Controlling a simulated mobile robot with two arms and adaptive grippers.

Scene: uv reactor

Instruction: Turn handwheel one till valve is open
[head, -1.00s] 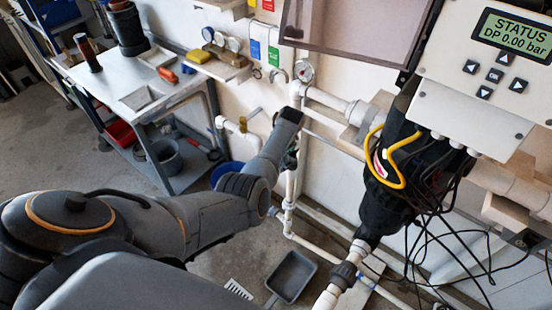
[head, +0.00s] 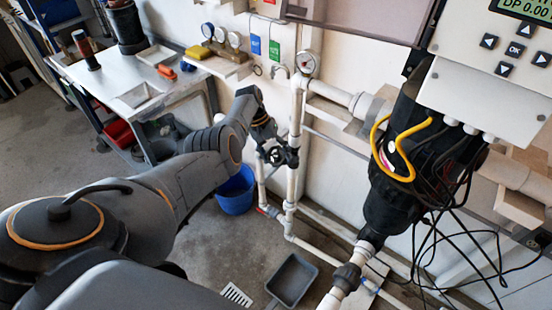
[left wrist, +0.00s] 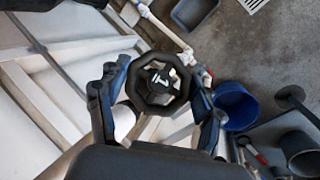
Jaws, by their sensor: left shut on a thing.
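Handwheel one, a small black wheel with a white "1" on its hub, faces the camera in the left wrist view (left wrist: 158,86). In the head view it is a small dark shape (head: 276,156) on the white pipework, partly covered by my gripper. My left gripper (head: 272,146) is shut on the wheel. In the left wrist view its two fingers (left wrist: 158,96) lie at opposite sides of the rim. The valve behind the wheel is mostly hidden. My right gripper is not in view.
A blue bucket (head: 235,190) stands on the floor below my left arm. A grey dustpan (head: 292,279) lies nearby. A workbench (head: 190,85) is at the left. The black reactor body (head: 395,190) with loose cables and a control box (head: 490,95) are at the right.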

